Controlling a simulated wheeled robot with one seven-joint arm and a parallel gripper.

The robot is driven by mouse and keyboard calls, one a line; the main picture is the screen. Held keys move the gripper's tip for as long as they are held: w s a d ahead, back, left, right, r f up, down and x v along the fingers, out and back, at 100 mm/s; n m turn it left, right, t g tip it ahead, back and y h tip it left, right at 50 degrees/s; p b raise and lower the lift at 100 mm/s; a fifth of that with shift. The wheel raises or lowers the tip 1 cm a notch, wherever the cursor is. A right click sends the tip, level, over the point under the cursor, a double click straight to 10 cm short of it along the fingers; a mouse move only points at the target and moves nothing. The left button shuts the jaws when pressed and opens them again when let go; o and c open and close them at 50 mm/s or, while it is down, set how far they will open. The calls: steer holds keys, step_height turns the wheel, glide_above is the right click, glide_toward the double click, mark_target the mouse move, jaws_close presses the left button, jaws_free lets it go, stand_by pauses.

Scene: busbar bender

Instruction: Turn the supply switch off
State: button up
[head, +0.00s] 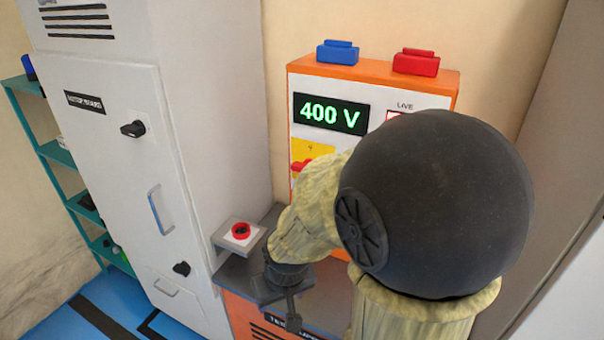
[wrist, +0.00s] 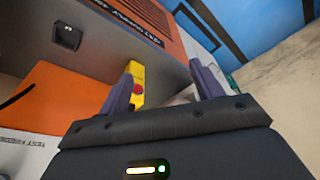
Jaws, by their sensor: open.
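The orange supply unit (head: 375,75) shows 400 V in green on its display (head: 331,113), beside a LIVE label. A red handle (head: 300,166) on a yellow plate (head: 316,149) is on its front and looks like the supply switch. My arm covers part of it, so its setting cannot be told. My gripper (head: 280,305) hangs low in front of the bench, below and left of that handle, apart from it. In the wrist view my gripper (wrist: 165,75) has its fingers spread with nothing held.
A tall grey cabinet (head: 110,190) with black handles stands at left. A small box with a red ring (head: 241,231) sits at the bench's left. Blue (head: 338,54) and red (head: 416,62) blocks sit on top of the orange unit. Teal shelves (head: 55,155) are far left.

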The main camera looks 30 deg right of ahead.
steer(key=o, duration=0.6)
steer(key=shift+m+t, duration=0.3)
steer(key=shift+t, duration=0.4)
steer(key=w, duration=0.1)
steer(key=w+a, duration=0.1)
steer(key=w, duration=0.1)
steer(key=shift+w+a+r+p, duration=0.2)
steer(key=shift+w+a+p, duration=0.1)
steer(key=shift+a+p, duration=0.1)
steer(key=shift+o, duration=0.2)
steer(key=w+r+m+t+h+p, duration=0.2)
steer(key=w+m+t+p, duration=0.3)
steer(key=w, duration=0.8)
steer(key=s+d+r+m+t+h+p, duration=0.1)
steer(key=d+r+m+h, duration=0.3)
steer(key=h, duration=0.8)
step_height(320, 180, up, 2)
steer(key=shift+d+r+m+t, duration=0.2)
steer(key=shift+d+m+t, duration=0.15)
steer(key=shift+d, duration=0.35)
